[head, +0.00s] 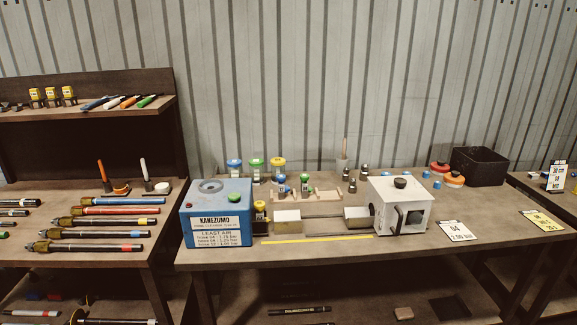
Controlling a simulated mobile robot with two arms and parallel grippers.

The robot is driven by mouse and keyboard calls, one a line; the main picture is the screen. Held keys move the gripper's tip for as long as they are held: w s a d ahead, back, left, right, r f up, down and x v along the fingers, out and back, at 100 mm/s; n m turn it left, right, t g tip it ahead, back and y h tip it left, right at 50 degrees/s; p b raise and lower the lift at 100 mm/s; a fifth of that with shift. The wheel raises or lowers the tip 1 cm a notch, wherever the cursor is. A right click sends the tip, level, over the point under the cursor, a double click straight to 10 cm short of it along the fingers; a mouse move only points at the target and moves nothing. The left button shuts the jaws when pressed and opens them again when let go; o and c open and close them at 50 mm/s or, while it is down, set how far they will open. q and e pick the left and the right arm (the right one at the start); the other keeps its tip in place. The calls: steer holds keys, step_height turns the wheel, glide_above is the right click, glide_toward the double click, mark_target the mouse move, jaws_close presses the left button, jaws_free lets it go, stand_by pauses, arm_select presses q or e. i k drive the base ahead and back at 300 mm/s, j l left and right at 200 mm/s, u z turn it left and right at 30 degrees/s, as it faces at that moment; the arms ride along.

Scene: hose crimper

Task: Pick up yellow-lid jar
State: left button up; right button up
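The yellow-lid jar (278,169) stands upright at the back of the workbench. It is the rightmost in a row with a blue-lid jar (234,169) and a green-lid jar (257,170). Small blue-topped and green-topped items stand just in front of it, to its right. Its lower part is partly hidden by the things in front. Neither of my grippers shows in the head view.
The blue KANEZUMO machine (217,214) stands in front of the jars at the left. A white boxy unit (401,206) stands to the right. A black bin (479,166) is at the back right. A shelf table (170,250) with hoses is on the left.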

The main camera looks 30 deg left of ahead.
mark_target(278, 163)
steer(key=i+l+u, duration=0.1)
steer(key=i+u, duration=0.2)
steer(key=u, duration=0.15)
steer(key=i+l+u, duration=0.2)
steer(key=u, duration=0.25)
steer(key=i+l+u, duration=0.35)
steer(key=u, duration=0.15)
